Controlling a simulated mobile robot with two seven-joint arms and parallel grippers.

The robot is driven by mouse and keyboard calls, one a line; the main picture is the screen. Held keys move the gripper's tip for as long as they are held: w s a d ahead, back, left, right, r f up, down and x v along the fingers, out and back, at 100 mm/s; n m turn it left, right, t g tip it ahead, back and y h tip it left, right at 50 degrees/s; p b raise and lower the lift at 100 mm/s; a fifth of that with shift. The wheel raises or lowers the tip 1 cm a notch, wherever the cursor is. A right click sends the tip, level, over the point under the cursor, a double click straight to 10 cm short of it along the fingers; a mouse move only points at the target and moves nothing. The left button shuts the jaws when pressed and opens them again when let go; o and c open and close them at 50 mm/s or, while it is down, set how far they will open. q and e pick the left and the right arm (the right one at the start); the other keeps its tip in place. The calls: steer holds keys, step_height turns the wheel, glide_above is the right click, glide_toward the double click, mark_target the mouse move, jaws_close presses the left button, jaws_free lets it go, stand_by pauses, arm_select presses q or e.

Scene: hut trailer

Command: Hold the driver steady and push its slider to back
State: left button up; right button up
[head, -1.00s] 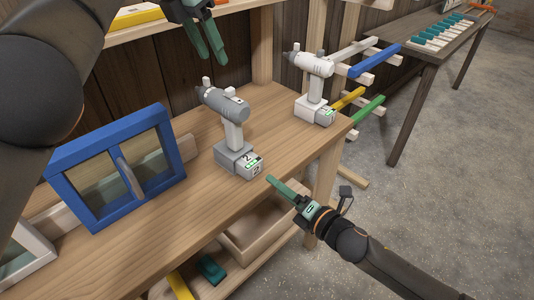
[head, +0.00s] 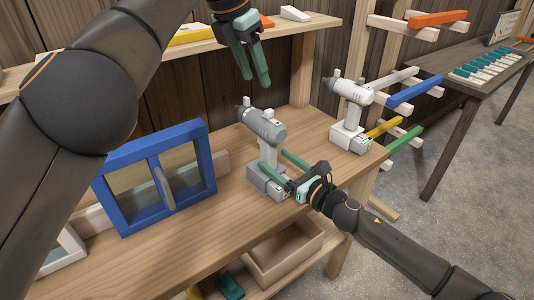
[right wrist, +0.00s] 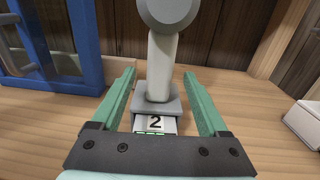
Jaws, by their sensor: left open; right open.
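The grey driver (head: 263,127) stands upright on the wooden workbench, on its battery base (head: 266,180). A small pale knob (head: 246,101) sits on top of its body at the left end; I cannot tell for sure that it is the slider. My right gripper (head: 272,157) is open, with its green fingers on both sides of the driver's handle. In the right wrist view, the handle (right wrist: 161,65) stands between the spread fingers, apart from both, above the base label "2" (right wrist: 155,122). My left gripper (head: 256,80) is open and empty, pointing down above the driver.
A second, white driver (head: 350,92) stands to the right on the bench (head: 225,215). A blue-framed window (head: 128,218) stands at the left. A shelf (head: 180,53) runs behind my left gripper. A rack with coloured bars (head: 415,92) is at the right.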

mark_target(265, 153)
steer(key=shift+x, duration=2.65)
jaws_close()
